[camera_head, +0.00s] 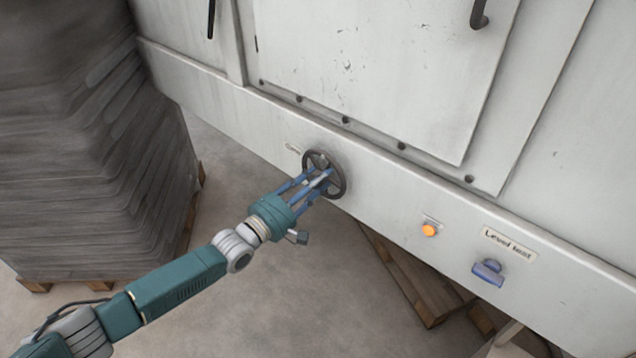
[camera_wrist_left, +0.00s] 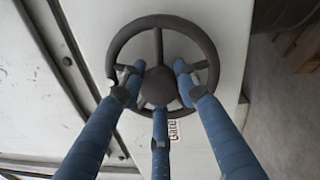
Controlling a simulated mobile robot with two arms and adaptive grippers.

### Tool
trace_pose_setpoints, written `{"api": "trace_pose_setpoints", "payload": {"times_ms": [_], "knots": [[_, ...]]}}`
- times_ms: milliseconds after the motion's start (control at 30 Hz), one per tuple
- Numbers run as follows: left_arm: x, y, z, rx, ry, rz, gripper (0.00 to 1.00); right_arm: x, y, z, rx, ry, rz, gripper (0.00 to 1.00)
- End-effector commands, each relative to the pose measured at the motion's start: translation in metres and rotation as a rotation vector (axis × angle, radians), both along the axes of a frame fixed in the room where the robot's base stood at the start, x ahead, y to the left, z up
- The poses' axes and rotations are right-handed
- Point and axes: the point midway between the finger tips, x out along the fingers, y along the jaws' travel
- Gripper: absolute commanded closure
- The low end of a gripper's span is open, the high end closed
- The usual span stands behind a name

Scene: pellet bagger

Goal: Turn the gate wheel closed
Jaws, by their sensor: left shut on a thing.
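The gate wheel (camera_head: 338,184) is a dark round handwheel with spokes on the lower front of the pale machine. My left gripper (camera_head: 318,182) reaches it from the lower left, with its blue fingers at the wheel. In the left wrist view, the wheel (camera_wrist_left: 206,48) faces the camera, with a dark hub in the middle. The three fingers of my left gripper (camera_wrist_left: 160,88) stand around the hub, inside the rim among the spokes, shut on the wheel. A small label beside the wheel is partly hidden in the wrist view. My right gripper is not in view.
A tall stack of grey sacks (camera_head: 85,150) stands on a pallet at the left. Right of the wheel, the machine front has an orange button (camera_head: 429,230), a blue knob (camera_head: 488,271) and a "Level test" label (camera_head: 509,244). A wooden pallet (camera_head: 410,275) lies underneath.

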Motion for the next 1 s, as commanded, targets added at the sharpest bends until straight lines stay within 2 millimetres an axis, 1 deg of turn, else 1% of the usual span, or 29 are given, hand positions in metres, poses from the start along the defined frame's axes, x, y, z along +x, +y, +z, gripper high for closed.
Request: {"api": "trace_pose_setpoints", "payload": {"times_ms": [33,200,767,800,867,1000], "knots": [[-0.0005,0.0,-0.0034,-0.016,0.017,0.0,1.0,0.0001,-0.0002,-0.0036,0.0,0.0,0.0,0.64],[-0.0006,-0.0001,-0.0024,-0.058,0.049,0.0,1.0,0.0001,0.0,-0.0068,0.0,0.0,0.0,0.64],[-0.0003,0.0,-0.001,-0.083,0.068,0.0,1.0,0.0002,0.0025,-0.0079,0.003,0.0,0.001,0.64],[-0.0002,0.0,-0.0009,-0.083,0.068,0.0,0.63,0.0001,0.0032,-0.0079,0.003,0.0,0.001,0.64],[-0.0002,-0.0001,-0.0008,-0.084,0.067,0.0,0.51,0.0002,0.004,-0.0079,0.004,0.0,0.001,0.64],[-0.0001,0.0,-0.0004,-0.082,0.066,0.0,0.5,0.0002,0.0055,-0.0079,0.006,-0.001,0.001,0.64]]}}
